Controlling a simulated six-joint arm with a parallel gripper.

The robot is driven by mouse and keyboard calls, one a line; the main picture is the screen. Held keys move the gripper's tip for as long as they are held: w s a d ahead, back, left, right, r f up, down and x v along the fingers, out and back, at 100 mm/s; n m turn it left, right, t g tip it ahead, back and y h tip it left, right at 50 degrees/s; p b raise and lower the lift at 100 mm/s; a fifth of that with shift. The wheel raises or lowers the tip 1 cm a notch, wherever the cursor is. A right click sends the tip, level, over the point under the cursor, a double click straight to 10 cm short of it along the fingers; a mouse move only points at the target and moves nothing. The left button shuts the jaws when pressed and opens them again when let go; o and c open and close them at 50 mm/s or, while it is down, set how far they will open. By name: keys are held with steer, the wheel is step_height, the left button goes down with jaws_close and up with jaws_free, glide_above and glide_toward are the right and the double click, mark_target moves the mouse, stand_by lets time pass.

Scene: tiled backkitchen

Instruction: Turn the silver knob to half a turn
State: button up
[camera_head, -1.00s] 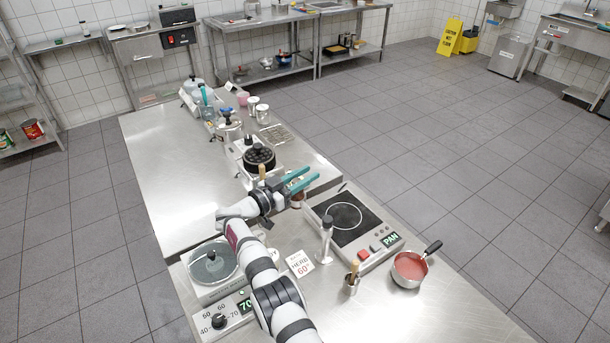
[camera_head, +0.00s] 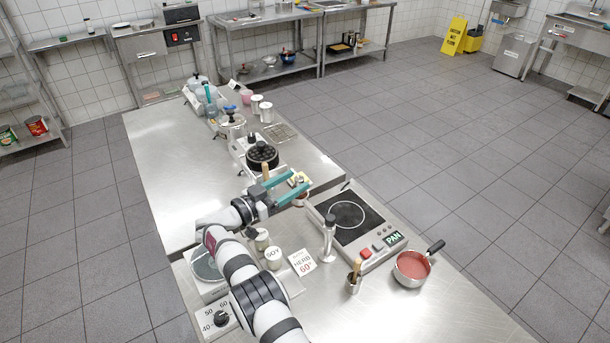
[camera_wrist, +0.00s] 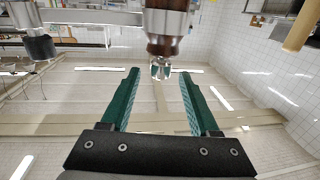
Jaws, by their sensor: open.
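A round dark knob (camera_head: 221,318) sits on a numbered dial at the lower left of the head view, well in front of my gripper. No knob there looks plainly silver, so I cannot tell whether this is the silver one. My arm hides the panel to the right of the dial.
A hob (camera_head: 348,213) with a PAN display is right of the arm. A saucepan of red sauce (camera_head: 411,267), a small pot with a wooden handle (camera_head: 354,283) and a HERB card (camera_head: 302,262) stand nearby. A SOY jar (camera_head: 273,258) is close beside my arm.

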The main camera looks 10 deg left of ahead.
steer(key=shift+v, duration=0.95)
step_height(320, 180, up, 6)
steer(key=s+n+t+y, duration=0.3)
steer(key=s+n+y, duration=0.3)
steer(key=s, duration=0.5)
step_height(320, 180, down, 7)
steer(key=y, duration=0.1)
steer(key=shift+m, duration=0.4)
steer(key=x, duration=1.5)
steer(key=shift+a+r, duration=0.25)
steer(key=shift+c, duration=0.2)
